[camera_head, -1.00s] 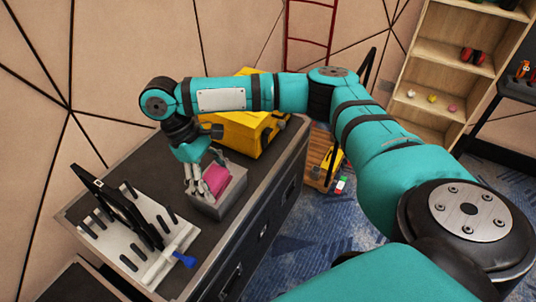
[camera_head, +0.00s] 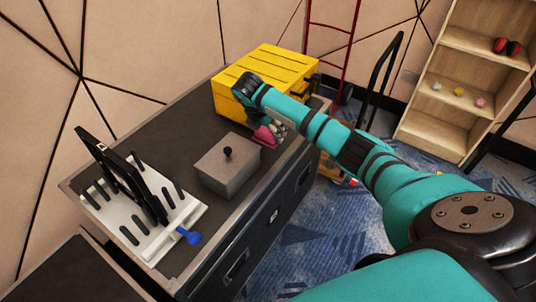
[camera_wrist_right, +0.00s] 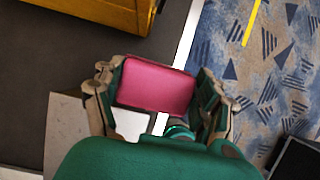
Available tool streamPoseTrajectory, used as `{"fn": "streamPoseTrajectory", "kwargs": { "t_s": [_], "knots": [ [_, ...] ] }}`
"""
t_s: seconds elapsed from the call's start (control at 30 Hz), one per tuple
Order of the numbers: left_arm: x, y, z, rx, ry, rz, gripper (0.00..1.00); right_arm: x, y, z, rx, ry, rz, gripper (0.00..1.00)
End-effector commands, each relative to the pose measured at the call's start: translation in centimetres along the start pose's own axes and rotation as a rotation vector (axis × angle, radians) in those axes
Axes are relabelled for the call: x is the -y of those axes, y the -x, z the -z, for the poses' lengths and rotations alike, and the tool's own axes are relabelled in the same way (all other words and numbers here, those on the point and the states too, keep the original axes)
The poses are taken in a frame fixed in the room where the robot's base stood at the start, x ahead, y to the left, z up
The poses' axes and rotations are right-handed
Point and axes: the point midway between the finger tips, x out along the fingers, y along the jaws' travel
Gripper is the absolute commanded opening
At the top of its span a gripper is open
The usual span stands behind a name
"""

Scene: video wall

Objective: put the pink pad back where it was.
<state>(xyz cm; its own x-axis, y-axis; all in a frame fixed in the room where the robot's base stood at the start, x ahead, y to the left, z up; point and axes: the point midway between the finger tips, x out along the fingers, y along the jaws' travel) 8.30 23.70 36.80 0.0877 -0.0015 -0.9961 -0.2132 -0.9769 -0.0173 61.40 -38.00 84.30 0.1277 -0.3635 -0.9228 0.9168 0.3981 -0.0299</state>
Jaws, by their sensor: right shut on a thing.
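The pink pad (camera_head: 264,136) is in my right gripper (camera_head: 268,129), over the cabinet top near its right edge, in front of the yellow case. In the right wrist view the pad (camera_wrist_right: 156,86) sits between the two fingers of my right gripper (camera_wrist_right: 160,100), which are shut on it. The arm partly hides the gripper in the head view. My left gripper is not in view.
The yellow case (camera_head: 270,72) stands behind the pad. A white rack (camera_head: 150,245) with black pegs and a blue-handled tool (camera_head: 187,236) is at the front left. The dark cabinet top (camera_head: 170,135) is bare behind the grey block. A wooden shelf (camera_head: 440,110) stands at the right.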

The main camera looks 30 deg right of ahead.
Motion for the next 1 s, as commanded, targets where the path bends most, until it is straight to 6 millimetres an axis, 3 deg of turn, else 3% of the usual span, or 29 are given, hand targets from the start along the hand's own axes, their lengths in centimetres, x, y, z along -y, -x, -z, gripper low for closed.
{"fn": "streamPoseTrajectory", "kwargs": {
  "t_s": [0.13,0.6,0.97,1.0],
  "knots": [
    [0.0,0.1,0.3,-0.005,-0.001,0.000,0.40,-0.1,-2.7,1.3,-0.003,0.002,0.003,0.42],
    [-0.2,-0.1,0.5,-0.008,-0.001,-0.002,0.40,-0.2,-7.4,3.2,-0.002,0.001,0.003,0.42],
    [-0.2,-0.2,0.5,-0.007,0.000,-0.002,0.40,-0.3,-7.8,3.4,-0.001,0.001,0.000,0.42],
    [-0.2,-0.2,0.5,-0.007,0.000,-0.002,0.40,-0.3,-7.8,3.4,-0.001,0.001,0.000,0.77]
  ]
}}
